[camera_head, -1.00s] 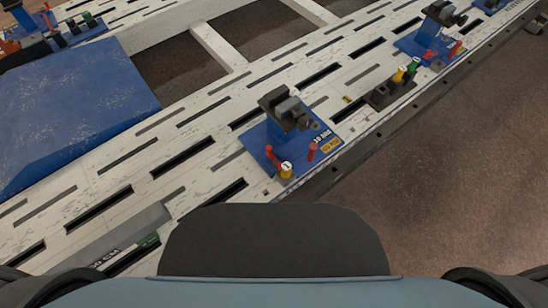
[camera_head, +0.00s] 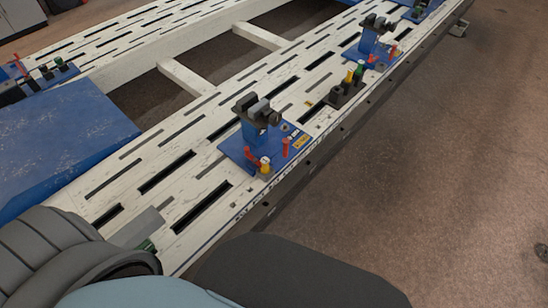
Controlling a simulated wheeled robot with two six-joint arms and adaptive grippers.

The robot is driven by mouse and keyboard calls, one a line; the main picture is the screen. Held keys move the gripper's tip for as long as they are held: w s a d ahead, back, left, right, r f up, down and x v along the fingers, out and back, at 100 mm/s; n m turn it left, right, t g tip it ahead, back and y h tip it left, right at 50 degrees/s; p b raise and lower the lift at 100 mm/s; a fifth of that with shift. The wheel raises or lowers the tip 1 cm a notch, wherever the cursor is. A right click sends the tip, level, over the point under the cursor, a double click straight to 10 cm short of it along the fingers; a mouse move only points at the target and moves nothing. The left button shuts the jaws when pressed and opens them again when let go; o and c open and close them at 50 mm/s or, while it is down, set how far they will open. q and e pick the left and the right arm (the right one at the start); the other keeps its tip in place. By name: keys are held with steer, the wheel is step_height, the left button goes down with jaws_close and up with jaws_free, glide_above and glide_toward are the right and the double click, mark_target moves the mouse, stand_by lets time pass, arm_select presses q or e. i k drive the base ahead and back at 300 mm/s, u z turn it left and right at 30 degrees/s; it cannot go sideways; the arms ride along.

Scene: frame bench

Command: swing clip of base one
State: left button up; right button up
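A blue base plate (camera_head: 237,151) sits on the slotted white bench near the middle of the head view. It carries a dark clamp block (camera_head: 258,112) on a blue post. Two red upright pieces stand on its front part, one at the left (camera_head: 250,155) and one at the right (camera_head: 286,147), with a small yellow piece with a white top (camera_head: 265,165) between them. Which part is the clip is too small to tell. A second similar blue base (camera_head: 372,52) stands farther along the bench. Neither gripper shows in the view.
A rack (camera_head: 347,92) with yellow and green pieces stands between the two bases. A large blue platform (camera_head: 60,140) lies at the left. A grey bar (camera_head: 137,226) lies on the near bench. Bare floor (camera_head: 430,190) is open at the right.

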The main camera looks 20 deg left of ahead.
mark_target(255, 161)
steer(key=z, duration=0.4)
steer(key=i, duration=1.45)
steer(key=u, duration=0.75)
